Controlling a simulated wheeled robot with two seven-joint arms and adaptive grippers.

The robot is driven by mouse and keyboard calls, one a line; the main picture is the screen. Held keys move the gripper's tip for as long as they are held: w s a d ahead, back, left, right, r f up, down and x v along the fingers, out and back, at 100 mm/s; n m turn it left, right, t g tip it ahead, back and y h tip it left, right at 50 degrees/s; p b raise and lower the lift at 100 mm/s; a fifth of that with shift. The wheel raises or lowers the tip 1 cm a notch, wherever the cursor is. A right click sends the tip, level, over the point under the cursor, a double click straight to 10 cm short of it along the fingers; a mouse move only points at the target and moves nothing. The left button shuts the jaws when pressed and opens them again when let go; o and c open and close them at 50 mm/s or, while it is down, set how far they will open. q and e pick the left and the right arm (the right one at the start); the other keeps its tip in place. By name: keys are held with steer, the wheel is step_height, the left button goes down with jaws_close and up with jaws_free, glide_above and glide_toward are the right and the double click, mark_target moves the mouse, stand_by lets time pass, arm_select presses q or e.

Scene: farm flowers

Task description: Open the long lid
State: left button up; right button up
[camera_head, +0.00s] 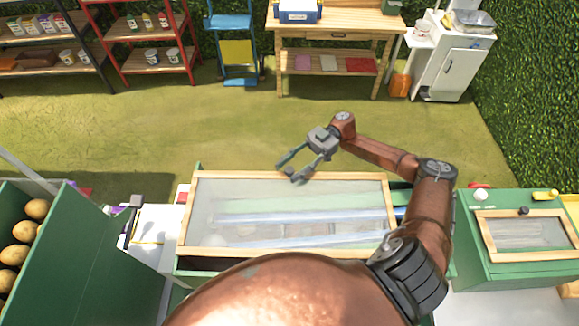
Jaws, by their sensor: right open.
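The long lid (290,177) is a wide clear panel in a light wooden frame. It lies over a long green box (183,265) in the middle of the view and looks closed, though its near edge is partly hidden by my own body. Pale bars and blurred items show through the panel. My right gripper (291,170) is open and empty at the lid's far edge, a little right of the middle of that edge. I cannot tell whether its fingers touch the frame. My left gripper is not in view.
A smaller green box (476,268) with a framed clear lid (523,236) stands on the right. A green bin of potatoes (95,270) is on the left. A wooden workbench (338,25), shelves (150,45) and a white cabinet (452,65) stand beyond open grass (220,130).

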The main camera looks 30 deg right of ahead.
steer(key=shift+s+a, duration=0.1)
steer(key=shift+a, duration=0.2)
steer(key=shift+c, duration=0.7)
jaws_close()
